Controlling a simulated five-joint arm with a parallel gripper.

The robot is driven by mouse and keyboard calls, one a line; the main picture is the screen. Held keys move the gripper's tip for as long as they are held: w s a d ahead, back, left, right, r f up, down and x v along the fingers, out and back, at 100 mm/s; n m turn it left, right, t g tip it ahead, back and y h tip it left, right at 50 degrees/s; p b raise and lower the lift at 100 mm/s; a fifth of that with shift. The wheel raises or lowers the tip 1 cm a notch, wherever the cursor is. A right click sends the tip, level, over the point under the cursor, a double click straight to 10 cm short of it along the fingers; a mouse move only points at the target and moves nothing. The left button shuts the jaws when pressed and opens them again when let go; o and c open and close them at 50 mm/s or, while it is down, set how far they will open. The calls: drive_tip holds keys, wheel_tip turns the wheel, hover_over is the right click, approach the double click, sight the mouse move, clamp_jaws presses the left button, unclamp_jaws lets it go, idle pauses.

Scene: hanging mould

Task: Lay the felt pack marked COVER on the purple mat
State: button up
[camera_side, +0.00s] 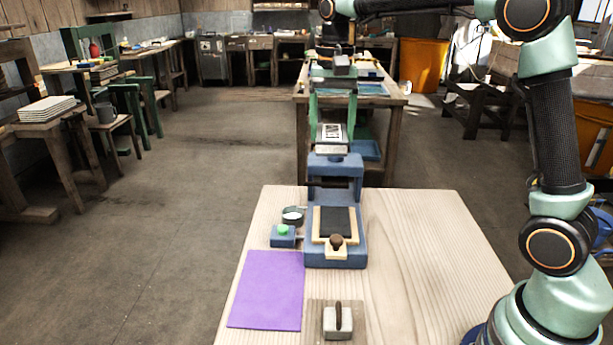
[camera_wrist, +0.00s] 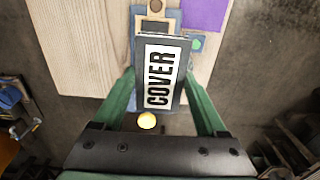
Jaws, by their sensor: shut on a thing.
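The felt pack (camera_wrist: 177,65), dark with a white label reading COVER, is between the two green fingers of my gripper (camera_wrist: 160,78) in the wrist view. In the side view my gripper (camera_side: 332,122) is shut on the pack (camera_side: 332,136), which is held in the air at the far end of the table, by the top of the blue press in the picture. The purple mat (camera_side: 268,290) lies flat and bare at the table's left front. Part of it shows at the top of the wrist view (camera_wrist: 205,12).
The blue press (camera_side: 318,255) stands mid-table with a dark plate, cream frame and brown knob. A handled block (camera_side: 337,322) sits right of the mat. The table's right side is clear.

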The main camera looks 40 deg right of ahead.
drive_tip(key=a+f, duration=0.3)
drive_tip(key=a, duration=0.5)
drive_tip(key=a+f, duration=0.3)
drive_tip(key=a, duration=0.5)
drive_tip(key=f, duration=1.4)
drive_tip(key=shift+w+f, duration=0.2)
drive_tip(key=shift+w, duration=0.1)
drive_tip(key=shift+f, duration=2.65)
drive_tip(key=shift+f, duration=0.15)
drive_tip(key=o, duration=1.4)
